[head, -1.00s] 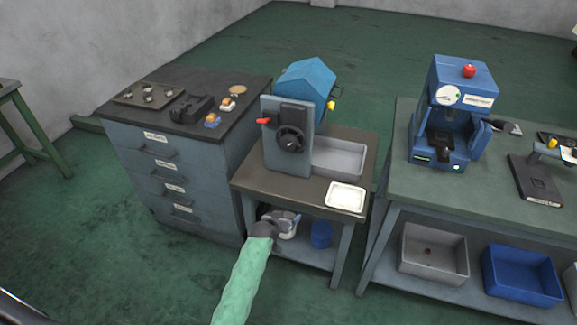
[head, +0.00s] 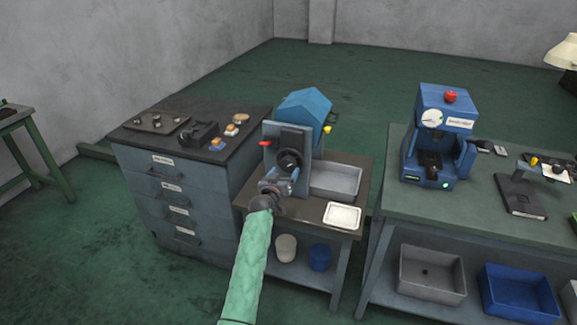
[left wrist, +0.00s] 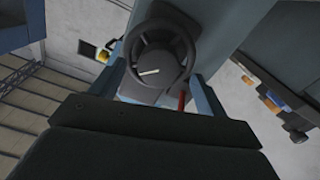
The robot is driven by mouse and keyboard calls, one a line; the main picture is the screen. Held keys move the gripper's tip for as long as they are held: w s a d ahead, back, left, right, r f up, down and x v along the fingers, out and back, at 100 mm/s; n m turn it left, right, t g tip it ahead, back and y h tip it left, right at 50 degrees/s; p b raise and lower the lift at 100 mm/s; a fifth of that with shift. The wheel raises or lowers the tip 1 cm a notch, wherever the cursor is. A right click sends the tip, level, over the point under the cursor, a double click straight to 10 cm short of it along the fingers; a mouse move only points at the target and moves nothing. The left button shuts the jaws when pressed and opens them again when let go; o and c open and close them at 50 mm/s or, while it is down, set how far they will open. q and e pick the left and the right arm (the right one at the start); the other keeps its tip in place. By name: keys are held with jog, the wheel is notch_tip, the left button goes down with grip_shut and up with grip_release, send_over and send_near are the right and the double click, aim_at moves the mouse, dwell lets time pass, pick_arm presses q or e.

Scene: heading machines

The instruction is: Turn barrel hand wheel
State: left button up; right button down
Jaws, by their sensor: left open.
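The black hand wheel (head: 290,160) is on the front of the grey panel of the blue barrel machine (head: 307,104). In the left wrist view the wheel (left wrist: 160,62) is close ahead, a dark ring with a hub and a pale mark. My left gripper (head: 281,180) is open, just below and in front of the wheel. In the left wrist view its two bluish fingers (left wrist: 166,96) stand either side of the wheel's lower part. I cannot tell whether they touch the rim. My right gripper is not in view.
A red lever (head: 265,143) sticks out left of the wheel. A grey tray (head: 335,181) and a white tray (head: 342,216) lie on the machine's bench. A drawer cabinet (head: 185,190) stands close on the left, and a blue press (head: 440,135) on the right-hand bench.

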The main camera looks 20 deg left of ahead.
aim_at(287, 167)
pick_arm(q)
jog(key=w+p, duration=0.1)
jog(key=w, duration=0.3)
jog(key=shift+w+d+r, duration=0.1)
jog(key=shift+w+r, duration=0.05)
jog(key=shift+w, duration=0.6)
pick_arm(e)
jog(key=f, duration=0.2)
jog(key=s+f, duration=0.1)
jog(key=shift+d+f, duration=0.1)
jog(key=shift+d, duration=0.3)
pick_arm(q)
jog(key=c, duration=1)
